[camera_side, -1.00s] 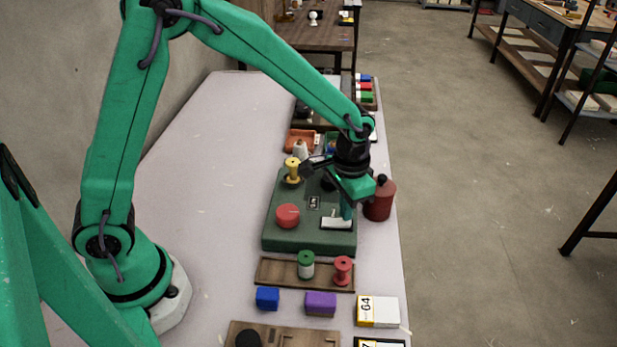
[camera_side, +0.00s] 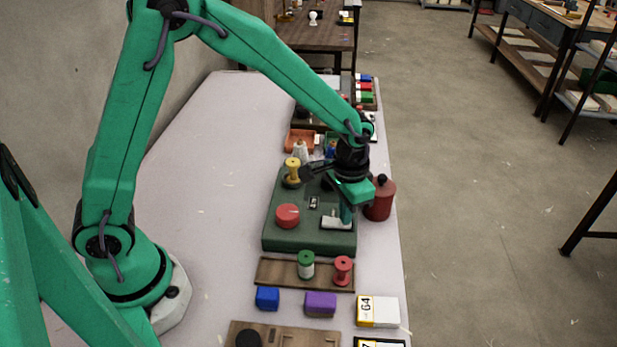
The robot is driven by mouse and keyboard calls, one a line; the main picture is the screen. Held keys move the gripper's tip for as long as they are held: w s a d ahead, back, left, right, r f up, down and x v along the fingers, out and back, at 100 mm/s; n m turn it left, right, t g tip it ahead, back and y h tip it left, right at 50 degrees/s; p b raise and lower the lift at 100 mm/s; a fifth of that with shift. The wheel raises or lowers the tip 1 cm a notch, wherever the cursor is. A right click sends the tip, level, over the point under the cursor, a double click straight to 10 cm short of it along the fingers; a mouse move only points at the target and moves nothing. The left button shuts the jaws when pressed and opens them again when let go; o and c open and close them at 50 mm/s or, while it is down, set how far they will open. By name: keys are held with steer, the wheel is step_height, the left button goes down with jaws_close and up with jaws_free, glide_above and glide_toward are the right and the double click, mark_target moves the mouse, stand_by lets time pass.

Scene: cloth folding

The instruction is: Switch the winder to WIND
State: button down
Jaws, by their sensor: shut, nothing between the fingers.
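The winder is a dark green box (camera_side: 285,241) on the pale table. On its top are a red knob (camera_side: 287,215), a small switch plate (camera_side: 314,202) in the middle and a pale plate (camera_side: 331,223) at the right. A yellow spool (camera_side: 292,170) stands upright at its back left. My gripper (camera_side: 346,214) points down over the right side of the winder, with its tips at the pale plate. It is shut and empty. Whether the tips touch the plate, and any lettering on it, I cannot tell.
A dark red bottle (camera_side: 380,200) stands close to the right of my gripper. In front, a wooden board (camera_side: 280,272) holds a green spool (camera_side: 306,264) and a red spool (camera_side: 343,270). Blue (camera_side: 267,298) and purple (camera_side: 320,303) blocks lie nearer. The table's left side is clear.

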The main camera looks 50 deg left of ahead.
stand_by(0.3)
steer(key=shift+r, duration=3.4)
steer(key=shift+r, duration=0.1)
steer(key=s+a+r+n+t, duration=0.1)
steer(key=s+a+r+t, duration=0.1)
steer(key=s+a+r, duration=0.4)
steer(key=s+a+r+n+t, duration=0.2)
steer(key=s+a+r, duration=0.4)
steer(key=s, duration=0.6)
steer(key=shift+t, duration=0.8)
